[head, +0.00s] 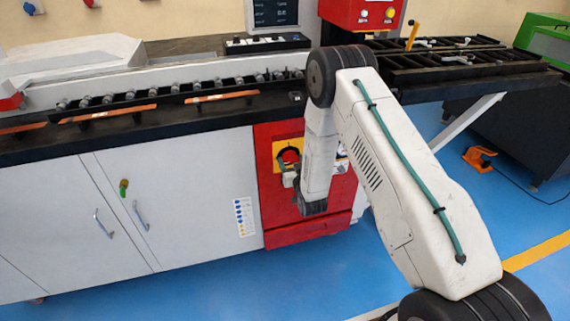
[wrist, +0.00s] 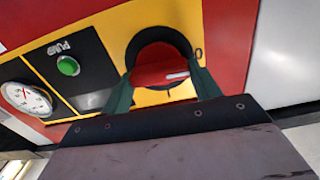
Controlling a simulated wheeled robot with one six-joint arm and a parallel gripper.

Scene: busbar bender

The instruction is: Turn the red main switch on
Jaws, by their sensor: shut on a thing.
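The red main switch (wrist: 158,74) has a red handle with a white mark, set in a black round surround on a yellow plate (wrist: 113,24). In the wrist view the handle lies roughly across the picture, with the white mark towards its right end. My gripper (wrist: 162,84) has one dark green finger on each side of the handle and is shut on it. In the head view the yellow plate (head: 283,143) shows on the red panel, with my gripper (head: 288,170) in front of it; the handle itself is mostly hidden there.
A green button labelled PUMP (wrist: 67,66) and a round gauge (wrist: 25,98) sit beside the switch in the wrist view. The red panel (head: 290,234) is flush beside white cabinet doors (head: 65,220). Blue floor in front is clear.

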